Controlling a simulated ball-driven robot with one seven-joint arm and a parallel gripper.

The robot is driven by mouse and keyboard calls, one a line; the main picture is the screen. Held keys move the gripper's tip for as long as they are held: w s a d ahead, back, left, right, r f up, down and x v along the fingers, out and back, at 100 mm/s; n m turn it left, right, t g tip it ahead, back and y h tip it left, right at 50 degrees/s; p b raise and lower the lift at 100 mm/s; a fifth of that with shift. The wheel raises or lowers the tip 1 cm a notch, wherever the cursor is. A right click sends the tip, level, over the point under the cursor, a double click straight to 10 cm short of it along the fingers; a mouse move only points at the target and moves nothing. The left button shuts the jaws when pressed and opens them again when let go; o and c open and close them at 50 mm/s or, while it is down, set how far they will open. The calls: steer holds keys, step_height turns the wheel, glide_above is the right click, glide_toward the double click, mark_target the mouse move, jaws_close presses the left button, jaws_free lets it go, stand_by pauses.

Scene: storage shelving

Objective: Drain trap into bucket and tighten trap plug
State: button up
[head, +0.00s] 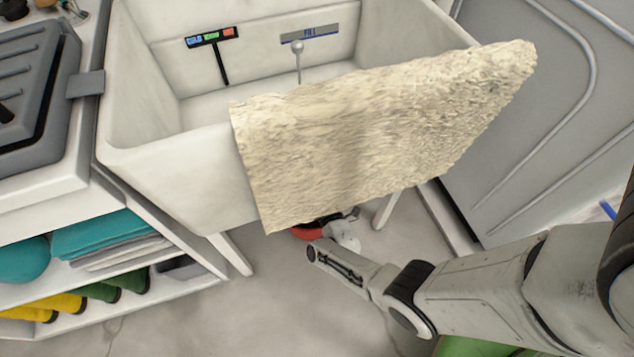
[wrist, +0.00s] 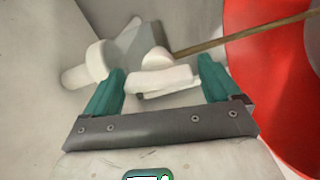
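In the wrist view the white trap (wrist: 98,62) has a short pipe end at the left and a pale bar-like plug piece (wrist: 165,79). My gripper (wrist: 161,72) has its two teal fingers wide apart, one on each side of that piece. I cannot tell whether they touch it. The red bucket (wrist: 262,65) is close at the right of my gripper. In the head view part of the red bucket (head: 308,232) and part of the white trap (head: 346,236) show under the sink, beyond my wrist. The fingertips are not clear there.
A cream towel (head: 370,130) hangs over the front rim of the white sink (head: 165,165) and hides much beneath. A brown rod (wrist: 245,33) crosses between trap and bucket. Shelves (head: 110,310) with cloths and boots stand left; a grey panel (head: 520,110) stands right.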

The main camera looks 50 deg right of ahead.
steer(key=shift+o, duration=0.6)
steer(key=shift+s, duration=0.1)
steer(key=shift+s+a, duration=0.2)
steer(key=shift+s, duration=0.05)
steer(key=p+v, duration=0.3)
steer(key=v, duration=0.7)
steer(key=shift+a, duration=0.1)
